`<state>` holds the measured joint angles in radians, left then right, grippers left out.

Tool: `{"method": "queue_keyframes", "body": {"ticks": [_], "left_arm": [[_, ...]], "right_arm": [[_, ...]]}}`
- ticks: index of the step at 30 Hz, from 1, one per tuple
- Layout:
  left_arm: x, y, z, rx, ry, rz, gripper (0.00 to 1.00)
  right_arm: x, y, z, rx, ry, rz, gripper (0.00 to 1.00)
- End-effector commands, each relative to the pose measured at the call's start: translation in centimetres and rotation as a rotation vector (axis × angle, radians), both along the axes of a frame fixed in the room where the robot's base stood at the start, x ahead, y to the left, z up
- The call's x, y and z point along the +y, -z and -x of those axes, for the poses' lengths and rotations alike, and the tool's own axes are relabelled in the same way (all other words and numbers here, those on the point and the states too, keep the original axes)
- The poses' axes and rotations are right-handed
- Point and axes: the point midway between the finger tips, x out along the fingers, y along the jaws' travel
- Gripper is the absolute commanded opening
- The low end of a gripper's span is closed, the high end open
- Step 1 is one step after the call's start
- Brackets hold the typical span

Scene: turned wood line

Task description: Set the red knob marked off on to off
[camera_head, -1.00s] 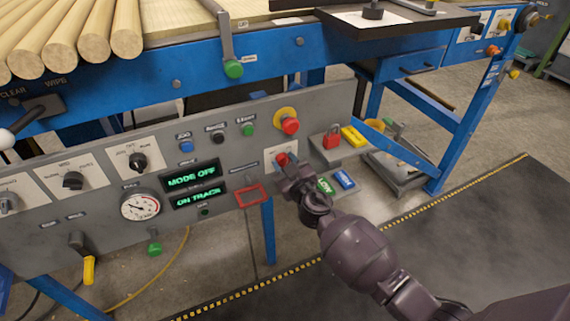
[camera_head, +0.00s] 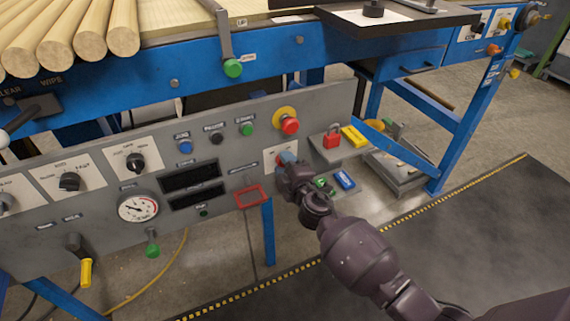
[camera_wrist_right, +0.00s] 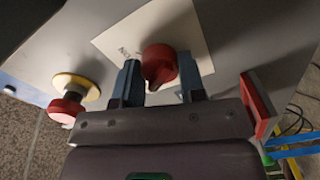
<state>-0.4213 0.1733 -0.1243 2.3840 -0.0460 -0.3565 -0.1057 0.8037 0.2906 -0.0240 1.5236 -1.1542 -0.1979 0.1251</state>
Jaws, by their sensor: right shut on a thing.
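The red knob (camera_wrist_right: 160,62) sits on a white label plate (camera_wrist_right: 112,38) in the right wrist view. Its narrow pointer end faces down in that view. Lettering, seemingly "ON", shows left of it; other marks are hidden. My right gripper (camera_wrist_right: 158,78) has one blue-grey finger on each side of the knob and is shut on it. In the head view my right gripper (camera_head: 286,163) is at the panel's right end and covers most of the knob. The plate (camera_head: 281,150) shows just above it. My left gripper is not in view.
A red mushroom button on a yellow ring (camera_head: 289,124) is just above the gripper. A red frame (camera_head: 250,196) sticks out to its lower left. Two display windows (camera_head: 190,177) are dark.

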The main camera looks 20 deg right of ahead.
Motion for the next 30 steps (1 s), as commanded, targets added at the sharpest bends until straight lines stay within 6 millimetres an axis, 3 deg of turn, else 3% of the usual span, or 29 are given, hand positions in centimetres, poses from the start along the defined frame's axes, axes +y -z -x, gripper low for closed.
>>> {"method": "queue_keyframes", "body": {"ticks": [12, 29, 30], "left_arm": [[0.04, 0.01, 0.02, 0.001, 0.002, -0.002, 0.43], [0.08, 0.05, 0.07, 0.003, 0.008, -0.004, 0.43], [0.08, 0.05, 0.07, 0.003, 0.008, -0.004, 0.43]], "right_arm": [[0.02, 0.05, 0.0, -0.007, 0.0, 0.197, 0.14], [0.02, 0.06, 0.0, -0.008, 0.0, 0.229, 0.14], [0.02, 0.07, 0.0, -0.008, 0.0, 0.228, 0.4]]}}
